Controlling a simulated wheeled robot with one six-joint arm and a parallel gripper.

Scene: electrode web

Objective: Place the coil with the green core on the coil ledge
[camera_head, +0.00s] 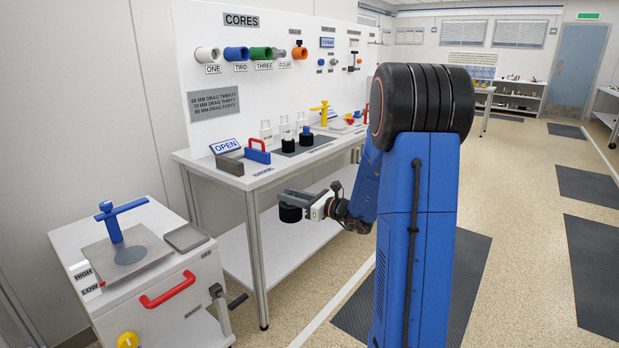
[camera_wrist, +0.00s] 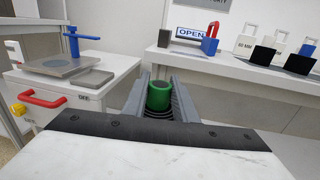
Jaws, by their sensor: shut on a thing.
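My gripper (camera_head: 304,199) is shut on the coil with the green core and holds it in the air in front of the long white bench. In the wrist view the green core (camera_wrist: 159,95) stands upright between the two grey fingers, with dark coil material (camera_wrist: 158,113) below it. In the head view the black coil (camera_head: 290,214) hangs under the fingers. Two more dark coils (camera_head: 288,146) stand on the bench mat, one with a white core and one with a blue core. I cannot tell which surface is the coil ledge.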

